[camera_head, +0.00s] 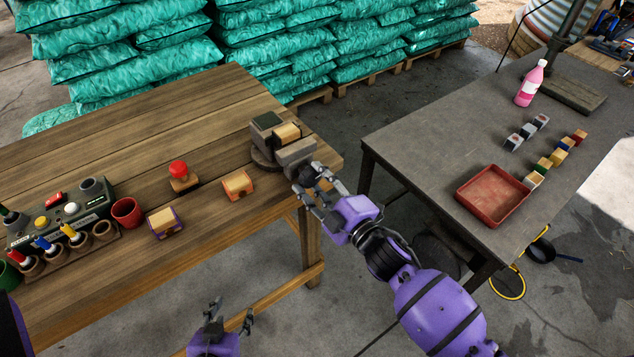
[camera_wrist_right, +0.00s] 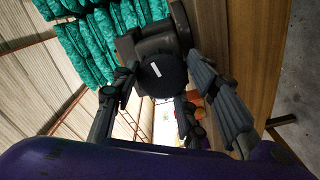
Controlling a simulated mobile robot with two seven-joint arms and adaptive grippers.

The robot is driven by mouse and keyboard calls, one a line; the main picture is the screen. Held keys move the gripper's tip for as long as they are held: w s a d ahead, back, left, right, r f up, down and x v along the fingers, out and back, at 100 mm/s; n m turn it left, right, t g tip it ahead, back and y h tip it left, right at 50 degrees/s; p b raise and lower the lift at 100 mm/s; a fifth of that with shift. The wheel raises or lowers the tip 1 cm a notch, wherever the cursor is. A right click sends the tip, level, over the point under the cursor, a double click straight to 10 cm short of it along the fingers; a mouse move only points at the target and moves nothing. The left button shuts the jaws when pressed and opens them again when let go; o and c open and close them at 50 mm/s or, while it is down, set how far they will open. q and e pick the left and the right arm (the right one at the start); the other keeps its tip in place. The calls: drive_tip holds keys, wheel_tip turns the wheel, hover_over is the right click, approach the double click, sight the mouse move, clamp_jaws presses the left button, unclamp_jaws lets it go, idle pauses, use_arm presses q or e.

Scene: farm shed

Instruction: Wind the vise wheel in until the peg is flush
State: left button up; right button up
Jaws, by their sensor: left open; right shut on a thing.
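The grey vise (camera_head: 297,153) stands on a round base at the right end of the wooden table. A pale wooden block (camera_head: 287,133) sits between its jaws; I cannot tell whether this is the peg or how flush it is. The dark round vise wheel (camera_wrist_right: 162,80) faces the right wrist camera and has a white mark. My right gripper (camera_head: 308,188) is at the wheel, shut on it, with its fingers either side in the wrist view; it mostly hides the wheel in the head view. My left gripper (camera_head: 230,318) is open and empty, low in front of the wooden table.
The wooden table (camera_head: 120,120) also holds a red button (camera_head: 179,169), two small wooden-topped blocks, a red cup (camera_head: 127,212) and a control box (camera_head: 75,208). A grey table (camera_head: 430,120) at right carries a red tray (camera_head: 492,196), a pink bottle (camera_head: 530,84) and several small cubes.

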drive_tip(key=shift+s+f, duration=0.1)
drive_tip(key=shift+f, duration=0.05)
drive_tip(key=shift+c, duration=1.4)
